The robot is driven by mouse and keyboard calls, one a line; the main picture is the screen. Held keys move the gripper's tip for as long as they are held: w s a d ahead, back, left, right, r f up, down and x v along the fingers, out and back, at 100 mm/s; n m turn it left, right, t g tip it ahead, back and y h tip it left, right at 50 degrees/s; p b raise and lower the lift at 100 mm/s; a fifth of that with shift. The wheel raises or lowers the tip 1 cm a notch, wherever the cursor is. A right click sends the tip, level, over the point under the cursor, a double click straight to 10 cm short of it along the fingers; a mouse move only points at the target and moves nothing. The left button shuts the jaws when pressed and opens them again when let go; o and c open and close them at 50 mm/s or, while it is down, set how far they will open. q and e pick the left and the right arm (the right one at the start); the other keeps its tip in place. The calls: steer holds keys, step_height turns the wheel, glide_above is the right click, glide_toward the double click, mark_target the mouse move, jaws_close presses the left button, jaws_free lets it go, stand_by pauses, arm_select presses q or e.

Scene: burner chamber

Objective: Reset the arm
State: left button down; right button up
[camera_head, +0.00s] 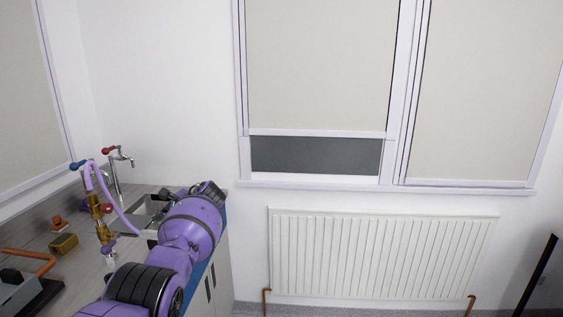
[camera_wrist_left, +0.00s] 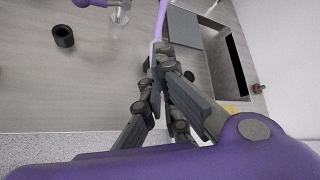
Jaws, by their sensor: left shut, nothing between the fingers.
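My purple left arm (camera_head: 190,228) comes in from the lower left in the head view and reaches over the counter by the sink. Its wrist hides most of the gripper there. In the left wrist view my left gripper (camera_wrist_left: 158,50) is shut and empty, with its dark fingers together above the grey worktop (camera_wrist_left: 105,100). A purple hose (camera_wrist_left: 162,14) passes close to the fingertips; I cannot tell whether they touch. My right arm and gripper are not in view.
The sink (camera_head: 149,208) has a tap (camera_head: 118,158) behind it. Brass valve fittings (camera_head: 101,210) with the hose stand left of my wrist. A brass block (camera_head: 63,244) and copper pipe (camera_head: 32,255) lie further left. A radiator (camera_head: 375,255) is right; a black ring (camera_wrist_left: 63,36) lies on the worktop.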

arm_select(q)
steer(key=w+d+f+n+t+h, duration=0.2)
steer(key=d+f+n+t+h, duration=0.25)
steer(key=d+f, duration=0.25)
steer(key=s+d+f+n+t+h, duration=0.35)
steer(key=s+d+f, duration=0.45)
steer(key=s+f, duration=0.45)
steer(key=s+d+f+n+g, duration=0.1)
steer(key=s+f, duration=0.3)
steer(key=s, duration=1.1)
steer(key=s+d+f+n+g+h, duration=0.1)
steer(key=s+f, duration=0.4)
steer(key=s, duration=1.1)
steer(key=s+d+f+n+g+h, duration=0.1)
steer(key=s+f+n, duration=0.3)
steer(key=s, duration=1.2)
steer(key=shift+d+f+g, duration=0.25)
steer(key=shift+f+g, duration=0.45)
steer(key=shift+a, duration=0.1)
